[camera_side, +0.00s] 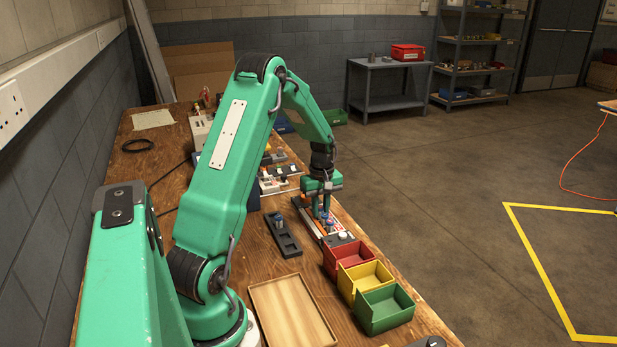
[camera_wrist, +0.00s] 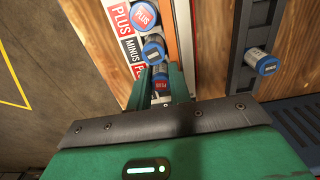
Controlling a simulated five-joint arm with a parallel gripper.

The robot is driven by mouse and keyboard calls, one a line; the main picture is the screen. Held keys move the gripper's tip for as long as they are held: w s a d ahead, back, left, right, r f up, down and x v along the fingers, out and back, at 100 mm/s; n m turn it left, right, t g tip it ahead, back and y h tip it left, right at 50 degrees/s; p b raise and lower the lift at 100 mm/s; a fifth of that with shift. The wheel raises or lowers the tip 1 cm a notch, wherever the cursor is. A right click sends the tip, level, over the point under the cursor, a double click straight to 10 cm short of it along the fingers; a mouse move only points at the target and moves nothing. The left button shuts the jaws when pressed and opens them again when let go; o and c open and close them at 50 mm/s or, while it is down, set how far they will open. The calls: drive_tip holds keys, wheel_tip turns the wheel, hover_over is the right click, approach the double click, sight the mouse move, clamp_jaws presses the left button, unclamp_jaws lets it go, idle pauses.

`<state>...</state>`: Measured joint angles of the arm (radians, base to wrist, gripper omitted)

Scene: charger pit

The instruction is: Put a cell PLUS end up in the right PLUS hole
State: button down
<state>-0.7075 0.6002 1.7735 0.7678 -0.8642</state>
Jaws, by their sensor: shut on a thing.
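My gripper (camera_wrist: 162,88) is shut on a cell (camera_wrist: 160,86) whose red PLUS end faces up toward the wrist camera. In the side view my gripper (camera_side: 325,212) is low over the charger (camera_side: 333,231). The held cell is beside the nearest PLUS label (camera_wrist: 138,73) in the wrist view; I cannot tell how deep it sits in the hole. Farther along the row stand a cell with a dark MINUS end up (camera_wrist: 153,49) and a cell with a red PLUS end up (camera_wrist: 143,14), by matching labels.
A dark rack (camera_side: 287,240) beside the charger holds one cell (camera_wrist: 260,62) with its blue-rimmed end up. Red (camera_side: 345,253), yellow (camera_side: 364,276) and green (camera_side: 385,305) bins stand in front. A wooden tray (camera_side: 292,312) is to their left.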

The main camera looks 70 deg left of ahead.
drive_tip(key=shift+f, duration=0.25)
idle(0.3)
drive_tip(key=c, duration=1.2)
unclamp_jaws()
drive_tip(key=shift+r, duration=0.15)
drive_tip(key=shift+r, duration=3.4)
